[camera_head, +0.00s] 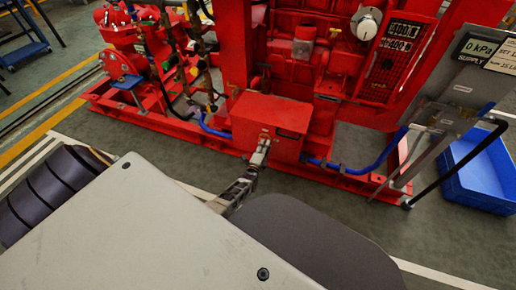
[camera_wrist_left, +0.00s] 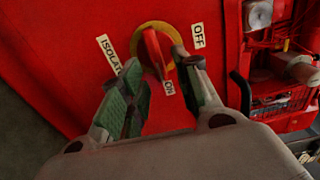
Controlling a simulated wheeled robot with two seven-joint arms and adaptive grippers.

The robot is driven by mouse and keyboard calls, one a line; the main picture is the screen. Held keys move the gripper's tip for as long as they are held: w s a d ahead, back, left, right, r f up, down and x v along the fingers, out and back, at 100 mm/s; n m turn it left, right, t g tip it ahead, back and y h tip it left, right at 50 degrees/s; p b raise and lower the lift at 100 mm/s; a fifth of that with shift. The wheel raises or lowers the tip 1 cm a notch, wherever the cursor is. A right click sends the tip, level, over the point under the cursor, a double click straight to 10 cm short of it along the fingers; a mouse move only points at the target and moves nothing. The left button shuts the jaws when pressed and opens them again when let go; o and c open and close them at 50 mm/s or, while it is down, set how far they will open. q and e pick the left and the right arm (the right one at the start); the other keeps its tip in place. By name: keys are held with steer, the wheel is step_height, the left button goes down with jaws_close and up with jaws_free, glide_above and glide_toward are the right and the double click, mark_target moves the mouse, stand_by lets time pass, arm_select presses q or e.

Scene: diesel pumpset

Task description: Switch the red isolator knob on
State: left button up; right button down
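The red isolator knob (camera_wrist_left: 152,48) sits on a round yellow plate (camera_wrist_left: 139,29) on a red panel in the left wrist view. Its raised bar slants, with the lower end towards the ON label (camera_wrist_left: 169,88). The OFF label (camera_wrist_left: 198,36) is at upper right. My left gripper (camera_wrist_left: 156,60) is open, its green-padded fingers either side of the bar. The right fingertip is very close to the knob; I cannot tell whether it touches. In the head view my left gripper (camera_head: 262,148) is at the front of the red box (camera_head: 270,116), hiding the knob. My right gripper is not in view.
The red engine (camera_head: 305,65) stands behind the box, with blue hoses (camera_head: 370,165) low at the right. A gauge stand (camera_head: 455,95) and a blue crate (camera_head: 480,170) are at the right.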

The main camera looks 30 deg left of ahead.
arm_select(q)
steer(key=v, duration=1)
stand_by(0.4)
stand_by(0.4)
